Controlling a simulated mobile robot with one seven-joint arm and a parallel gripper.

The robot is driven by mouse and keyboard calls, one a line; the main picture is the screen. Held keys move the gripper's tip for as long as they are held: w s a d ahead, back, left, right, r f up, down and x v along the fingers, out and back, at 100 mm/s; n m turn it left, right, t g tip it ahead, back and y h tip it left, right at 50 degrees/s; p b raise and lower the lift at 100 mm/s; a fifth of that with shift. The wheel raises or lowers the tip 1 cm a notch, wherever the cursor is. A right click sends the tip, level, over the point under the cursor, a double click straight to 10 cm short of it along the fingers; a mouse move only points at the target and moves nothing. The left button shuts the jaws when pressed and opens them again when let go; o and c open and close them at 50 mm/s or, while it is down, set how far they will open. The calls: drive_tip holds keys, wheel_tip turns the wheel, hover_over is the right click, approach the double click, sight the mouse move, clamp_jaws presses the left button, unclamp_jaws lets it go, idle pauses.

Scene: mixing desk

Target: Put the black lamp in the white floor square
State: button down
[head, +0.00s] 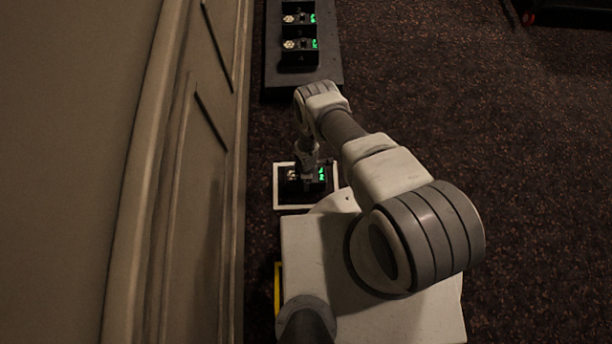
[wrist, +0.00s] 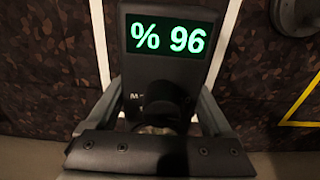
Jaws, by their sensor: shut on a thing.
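The black lamp (head: 319,184) has a green lit display, and in the wrist view the lamp (wrist: 168,62) reads "% 96". In the head view it appears within the outline of the white floor square (head: 276,190). White lines of the square (wrist: 226,45) run on both sides of the lamp in the wrist view. My gripper (head: 307,176) is above the lamp, and in the wrist view its fingers (wrist: 155,108) are shut on it from both sides. I cannot tell whether the lamp's base touches the floor.
A dark rack (head: 290,84) at the top holds more black lamps (head: 299,45) with green displays. A panelled wall (head: 190,190) runs close on the left. A yellow floor marking (head: 277,288) shows beside my base. Dark carpet (head: 470,130) lies open to the right.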

idle(0.5)
unclamp_jaws()
drive_tip(key=shift+f, duration=0.1)
drive_tip(key=shift+s, duration=0.15)
wheel_tip(320, 180, up, 18)
drive_tip(key=p, duration=0.8)
drive_tip(key=shift+f, duration=0.25)
drive_tip(key=shift+r, duration=0.1)
